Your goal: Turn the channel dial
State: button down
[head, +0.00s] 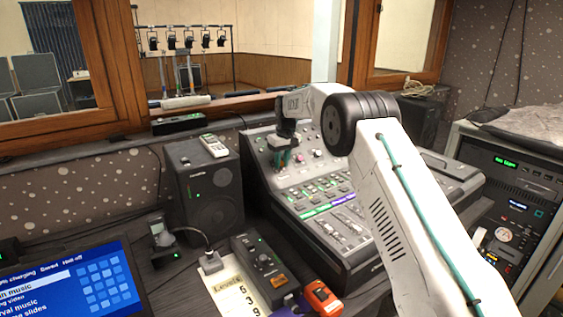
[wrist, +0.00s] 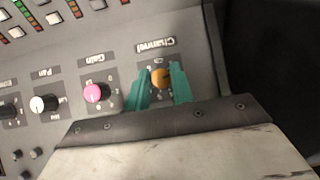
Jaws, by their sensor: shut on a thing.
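The channel dial (wrist: 161,79) is a small orange knob under the printed word "Channel" on the console panel. It shows in the wrist view between the two teal fingers of my gripper (wrist: 161,88). The fingers are closed around the knob, one on each side. In the head view my gripper (head: 282,158) reaches down to the upper left part of the mixing console (head: 352,262). The dial itself is hidden there behind the gripper.
A pink Gain knob (wrist: 96,93) and a white Pan knob (wrist: 43,103) stand beside the channel dial. A black speaker (head: 215,205) with a remote (head: 213,145) on top is left of the console. A small black box (head: 263,270) and an orange device (head: 322,298) lie in front.

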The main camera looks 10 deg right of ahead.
jog(key=shift+m+y, duration=0.3)
dwell(0.4)
jog(key=c, duration=1.2)
grip_release()
jog(key=shift+r, duration=0.1)
notch_tip(320, 180, up, 8)
jog(key=d, duration=0.1)
jog(key=shift+s+f, duration=0.25)
jog(key=shift+s, duration=0.05)
